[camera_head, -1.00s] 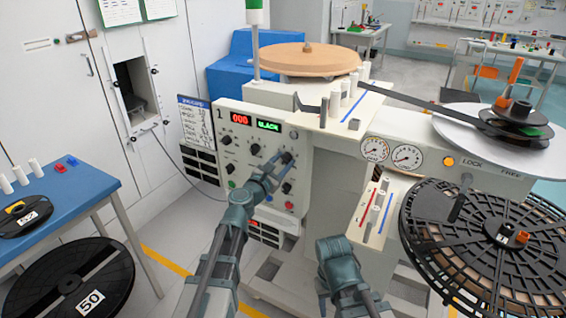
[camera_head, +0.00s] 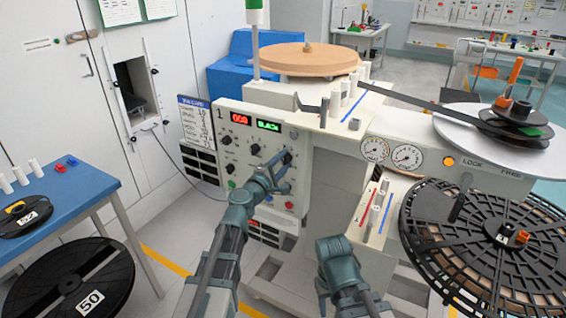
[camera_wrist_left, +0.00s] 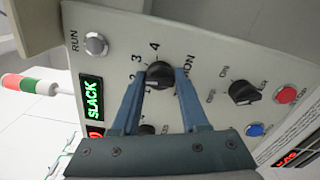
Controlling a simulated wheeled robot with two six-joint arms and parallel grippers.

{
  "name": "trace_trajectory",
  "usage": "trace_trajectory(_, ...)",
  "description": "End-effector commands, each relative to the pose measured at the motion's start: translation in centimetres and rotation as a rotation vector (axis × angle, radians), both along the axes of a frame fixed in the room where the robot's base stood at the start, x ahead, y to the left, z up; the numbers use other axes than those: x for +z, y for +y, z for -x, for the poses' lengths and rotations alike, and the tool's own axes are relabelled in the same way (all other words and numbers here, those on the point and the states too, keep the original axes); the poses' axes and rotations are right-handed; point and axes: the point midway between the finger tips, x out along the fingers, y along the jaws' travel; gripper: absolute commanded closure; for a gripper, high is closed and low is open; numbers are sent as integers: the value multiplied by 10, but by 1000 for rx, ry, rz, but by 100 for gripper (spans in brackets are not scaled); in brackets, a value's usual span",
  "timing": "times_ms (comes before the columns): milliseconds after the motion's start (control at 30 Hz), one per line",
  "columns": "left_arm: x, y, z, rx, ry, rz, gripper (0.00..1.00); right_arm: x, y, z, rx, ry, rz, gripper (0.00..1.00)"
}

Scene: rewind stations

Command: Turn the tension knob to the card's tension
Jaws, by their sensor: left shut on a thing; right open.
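The tension knob (camera_wrist_left: 160,74) is a black round knob on the light panel, with numbers such as 2, 3 and 4 around it and a partly covered label ending in "ION". My left gripper (camera_wrist_left: 158,84) is shut on it, one blue finger on each side. The exact pointer position is hard to read. In the head view the left gripper (camera_head: 286,162) reaches the upper right of the station's panel (camera_head: 236,165). The card (camera_head: 194,118) hangs left of the panel; its text is too small to read. My right gripper (camera_head: 335,246) is low in front of the station, away from the panel, its fingers indistinct.
A green "SLACK" display (camera_wrist_left: 93,98) sits beside the knob. A second black knob (camera_wrist_left: 244,92), a red button (camera_wrist_left: 286,93) and a blue button (camera_wrist_left: 255,129) are close by. A large black reel (camera_head: 490,240) stands at right. A blue table (camera_head: 75,195) is at left.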

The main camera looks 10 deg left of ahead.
Motion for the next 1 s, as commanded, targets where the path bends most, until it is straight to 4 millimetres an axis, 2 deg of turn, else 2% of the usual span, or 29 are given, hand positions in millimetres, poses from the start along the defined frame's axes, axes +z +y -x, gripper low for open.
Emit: trace_trajectory(1000, -1, -1, 2, -2, -327, -902, 100, -1, 0, 0, 0, 0, 0, 50)
